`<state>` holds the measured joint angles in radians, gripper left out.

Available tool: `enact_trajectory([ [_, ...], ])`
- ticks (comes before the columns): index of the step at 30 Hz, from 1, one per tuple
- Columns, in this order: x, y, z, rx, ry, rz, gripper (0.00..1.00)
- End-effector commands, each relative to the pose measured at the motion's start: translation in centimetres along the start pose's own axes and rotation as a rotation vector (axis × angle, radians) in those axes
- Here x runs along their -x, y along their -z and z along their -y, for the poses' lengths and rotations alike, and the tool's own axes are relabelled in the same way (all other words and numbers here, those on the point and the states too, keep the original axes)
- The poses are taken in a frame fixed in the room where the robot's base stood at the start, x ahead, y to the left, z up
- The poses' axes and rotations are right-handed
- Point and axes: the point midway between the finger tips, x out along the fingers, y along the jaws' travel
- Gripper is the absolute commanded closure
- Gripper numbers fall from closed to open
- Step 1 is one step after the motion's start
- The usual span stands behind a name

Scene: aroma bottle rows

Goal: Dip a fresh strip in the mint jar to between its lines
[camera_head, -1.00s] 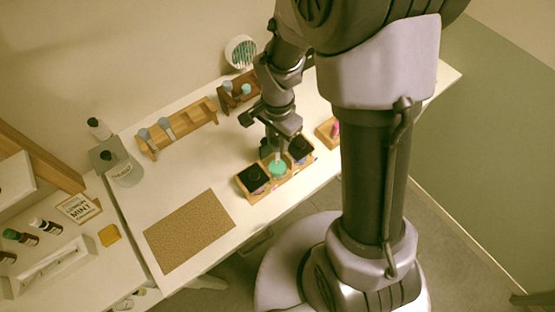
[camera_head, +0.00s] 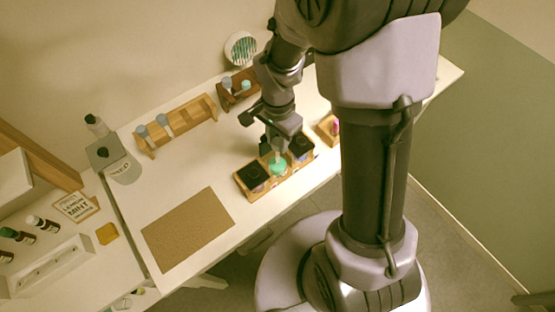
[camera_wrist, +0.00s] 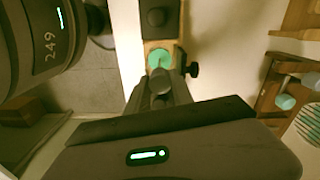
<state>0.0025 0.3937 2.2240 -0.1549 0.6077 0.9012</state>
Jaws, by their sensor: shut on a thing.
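The mint jar (camera_head: 278,167), with green contents, sits in the middle of a wooden tray (camera_head: 262,195) between two dark-topped jars. It also shows in the wrist view (camera_wrist: 159,58). My gripper (camera_head: 274,150) points down right over the mint jar. It is shut on a thin pale strip (camera_head: 278,156), mostly hidden by the fingers. In the wrist view, my gripper (camera_wrist: 160,84) lies in front of the jar. I cannot tell how deep the strip's end is, and its lines are too small to see.
A dark jar (camera_head: 252,177) and another (camera_head: 299,146) flank the mint jar closely. A wooden rack (camera_head: 180,126) and a darker rack (camera_head: 237,92) stand behind. A brown mat (camera_head: 188,229) lies at front left. A small wooden tray (camera_head: 325,132) is to the right.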

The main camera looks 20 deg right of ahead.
Motion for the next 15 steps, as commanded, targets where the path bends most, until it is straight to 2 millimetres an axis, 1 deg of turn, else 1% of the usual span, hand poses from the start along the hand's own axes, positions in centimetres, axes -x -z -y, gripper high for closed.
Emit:
enact_trajectory([
  [15,-0.79,0.00,0.00,0.000,0.000,0.000,0.98],
])
